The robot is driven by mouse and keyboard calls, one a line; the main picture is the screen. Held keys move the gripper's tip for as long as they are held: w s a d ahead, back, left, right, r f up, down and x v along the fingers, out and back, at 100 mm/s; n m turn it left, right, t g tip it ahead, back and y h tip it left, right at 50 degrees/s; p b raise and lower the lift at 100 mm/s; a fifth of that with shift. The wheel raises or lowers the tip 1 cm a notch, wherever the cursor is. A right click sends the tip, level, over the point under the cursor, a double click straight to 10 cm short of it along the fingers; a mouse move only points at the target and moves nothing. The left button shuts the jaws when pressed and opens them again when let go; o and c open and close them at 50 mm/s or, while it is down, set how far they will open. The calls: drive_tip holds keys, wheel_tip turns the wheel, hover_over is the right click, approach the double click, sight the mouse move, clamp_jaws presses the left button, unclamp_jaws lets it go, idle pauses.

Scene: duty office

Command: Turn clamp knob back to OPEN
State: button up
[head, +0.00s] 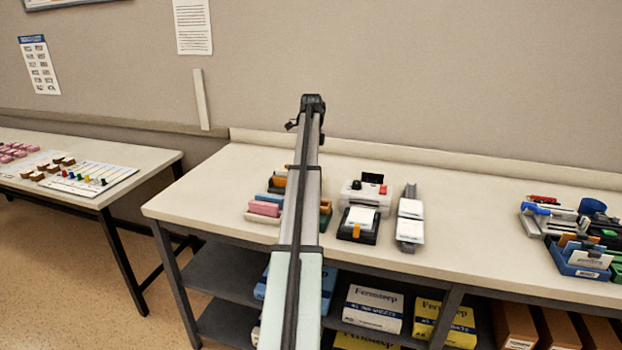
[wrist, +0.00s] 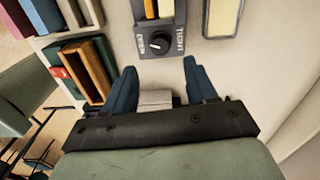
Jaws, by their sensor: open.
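In the wrist view a round black clamp knob (wrist: 159,42) sits on a dark grey plate (wrist: 178,52). Lettering on its right side seems to read TIGHT; the smaller label on its left is not legible. A white mark shows on the knob's left part, but its exact setting is hard to tell. My gripper (wrist: 160,76) has two blue fingers, spread apart and empty, below the knob in the picture and not touching it. In the head view my arm reaches over the bench; the fingers and the knob cannot be made out there.
A black device with an orange tab (head: 357,231) stands on the bench (head: 470,240), beside a narrow stand with white cards (head: 410,229). Coloured blocks (head: 264,208) lie left, partly behind my arm. Blue card trays (head: 584,262) stand far right; the bench between is clear.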

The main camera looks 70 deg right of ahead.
wheel_tip(320, 180, down, 7)
drive_tip(key=shift+f, duration=0.15)
idle(0.4)
drive_tip(key=c, duration=1.1)
drive_tip(key=shift+o, duration=0.2)
